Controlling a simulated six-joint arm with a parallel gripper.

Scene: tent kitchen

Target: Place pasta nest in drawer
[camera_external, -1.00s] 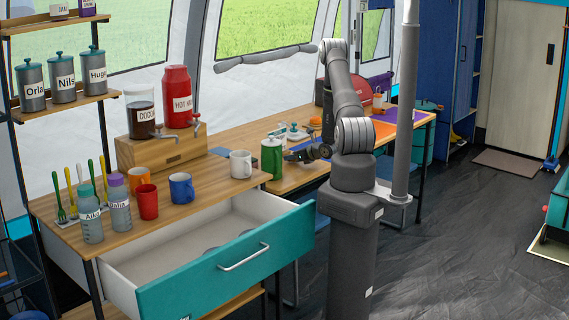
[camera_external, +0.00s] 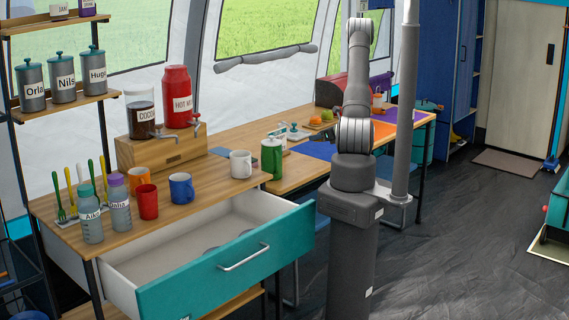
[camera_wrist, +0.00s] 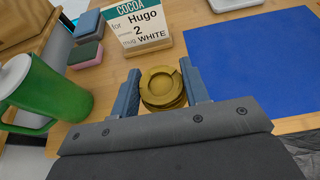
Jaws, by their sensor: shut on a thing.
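The pasta nest, a stack of golden-brown rings (camera_wrist: 162,90), sits between the two blue-grey fingers of my gripper (camera_wrist: 160,70) in the wrist view. The gripper is shut on it, above the wooden table. In the external view my gripper and the nest are hidden behind my arm. The drawer (camera_external: 225,270) with a teal front and white inside stands pulled open under the left counter. Some grey round items lie partly hidden behind its front.
A green pitcher (camera_wrist: 45,88) is left of my gripper in the wrist view. A COCOA card (camera_wrist: 135,25), sponges (camera_wrist: 85,53) and a blue mat (camera_wrist: 255,65) lie around it. Mugs (camera_external: 182,188) and bottles (camera_external: 90,215) stand on the counter above the drawer.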

